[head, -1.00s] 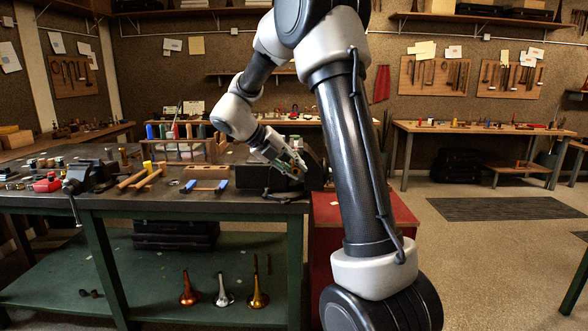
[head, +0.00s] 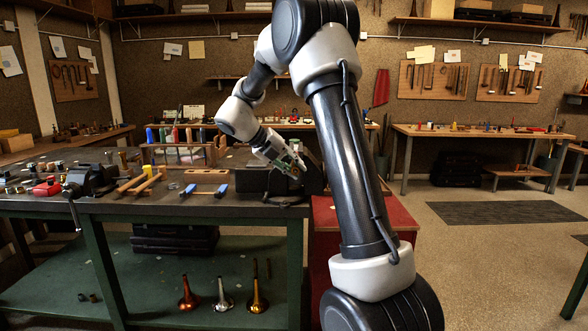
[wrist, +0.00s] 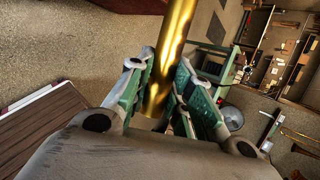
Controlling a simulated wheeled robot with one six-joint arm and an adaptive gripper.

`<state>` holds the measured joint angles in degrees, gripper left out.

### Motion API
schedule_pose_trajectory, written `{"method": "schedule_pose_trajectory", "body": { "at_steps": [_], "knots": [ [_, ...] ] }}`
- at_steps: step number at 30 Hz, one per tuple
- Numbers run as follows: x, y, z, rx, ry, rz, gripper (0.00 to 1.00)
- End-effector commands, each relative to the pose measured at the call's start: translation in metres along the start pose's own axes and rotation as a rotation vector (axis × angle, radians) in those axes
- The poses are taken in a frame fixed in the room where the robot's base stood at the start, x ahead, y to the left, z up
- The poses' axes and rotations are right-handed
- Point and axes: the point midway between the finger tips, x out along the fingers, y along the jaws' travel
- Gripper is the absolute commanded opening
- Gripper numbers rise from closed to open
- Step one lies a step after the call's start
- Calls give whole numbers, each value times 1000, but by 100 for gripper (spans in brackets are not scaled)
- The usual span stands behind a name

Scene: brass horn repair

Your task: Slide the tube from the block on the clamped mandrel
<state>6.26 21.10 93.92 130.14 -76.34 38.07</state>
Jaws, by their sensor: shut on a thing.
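My gripper (wrist: 160,90) is shut on a brass tube (wrist: 174,45), which runs up and out of the top of the wrist view. Its lower end shows between the green-sided fingers. In the head view my gripper (head: 292,166) is over the right end of the dark bench, close to a dark block-like thing (head: 255,181). The tube is too small to make out there. I cannot make out the mandrel, or whether the tube is still around it.
A vise (head: 92,178) stands on the left of the bench. A red cabinet (head: 395,212) stands right of the bench. Three horn bells (head: 222,294) stand on the lower shelf.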

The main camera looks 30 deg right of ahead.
Motion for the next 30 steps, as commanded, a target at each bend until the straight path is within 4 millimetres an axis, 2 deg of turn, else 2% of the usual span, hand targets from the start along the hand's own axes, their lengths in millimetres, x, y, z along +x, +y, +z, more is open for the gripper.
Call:
{"method": "schedule_pose_trajectory", "body": {
  "at_steps": [3, 4, 8, 17, 20, 23, 30],
  "knots": [
    [2, 0, 4, -1, 0, 0, 0],
    [2, 0, 4, -1, 0, 0, 23],
    [1, 0, 4, -1, 0, 0, 46],
    [1, 0, 3, -1, 0, 0, 46],
    [-6, 0, 4, -1, -1, 1, 46],
    [-21, 0, 4, 0, -4, 1, 46],
    [-75, 1, 4, -1, -3, 1, 46]
  ]
}}
